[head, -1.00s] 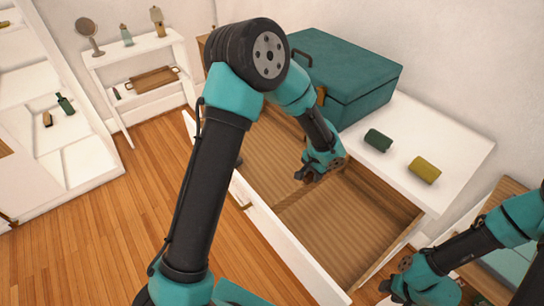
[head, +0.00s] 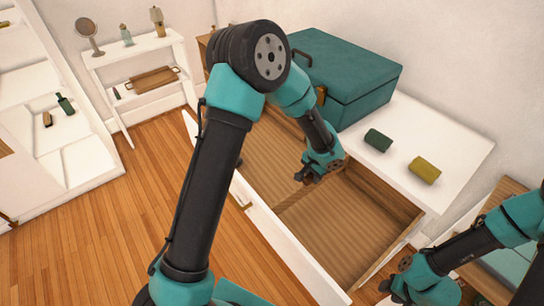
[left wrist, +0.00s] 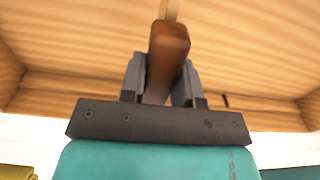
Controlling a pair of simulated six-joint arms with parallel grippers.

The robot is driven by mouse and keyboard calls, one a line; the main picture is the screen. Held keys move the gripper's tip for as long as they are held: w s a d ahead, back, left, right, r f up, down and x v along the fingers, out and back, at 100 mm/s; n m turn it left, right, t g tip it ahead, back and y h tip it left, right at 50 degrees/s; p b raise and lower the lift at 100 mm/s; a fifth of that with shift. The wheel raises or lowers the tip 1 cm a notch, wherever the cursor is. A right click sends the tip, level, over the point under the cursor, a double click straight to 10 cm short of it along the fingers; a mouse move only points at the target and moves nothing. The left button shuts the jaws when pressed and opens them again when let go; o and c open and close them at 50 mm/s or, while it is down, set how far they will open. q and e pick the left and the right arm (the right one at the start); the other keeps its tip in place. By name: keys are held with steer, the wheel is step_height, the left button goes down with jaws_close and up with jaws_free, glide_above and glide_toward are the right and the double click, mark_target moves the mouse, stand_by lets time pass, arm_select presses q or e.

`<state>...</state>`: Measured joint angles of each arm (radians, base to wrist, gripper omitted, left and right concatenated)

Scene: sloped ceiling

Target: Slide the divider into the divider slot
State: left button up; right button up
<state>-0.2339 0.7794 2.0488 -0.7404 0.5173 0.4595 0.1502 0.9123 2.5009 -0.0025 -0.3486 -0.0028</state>
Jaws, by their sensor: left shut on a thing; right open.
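My left gripper (head: 308,178) is over the open drawer (head: 405,213), near its middle. In the left wrist view its two fingers (left wrist: 160,85) are shut on the brown divider (left wrist: 168,45), seen nearly end-on, with a thin paler strip running up from it. In the head view the gripper and arm hide most of the divider; a thin line crosses the drawer floor beside the gripper. I cannot make out the divider slot for sure; a small dark notch (left wrist: 225,101) shows on the drawer wall. My right gripper (head: 392,287) is open, low at the right, outside the drawer.
A teal case (head: 355,75) stands on the white dresser top (head: 450,140) behind the drawer. A dark green roll (head: 378,140) and an olive roll (head: 425,170) lie there too. A white shelf (head: 125,62) stands at the far left. The wooden floor (head: 110,215) is clear.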

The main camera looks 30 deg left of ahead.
arm_select(q)
steer(key=shift+f, duration=2.65)
stand_by(0.9)
steer(key=o, duration=0.9)
steer(key=shift+c, duration=0.2)
steer(key=shift+r, duration=0.1)
step_height(320, 180, up, 17)
steer(key=shift+r, duration=0.15)
stand_by(0.4)
step_height(320, 180, down, 15)
steer(key=shift+f, duration=0.1)
stand_by(0.7)
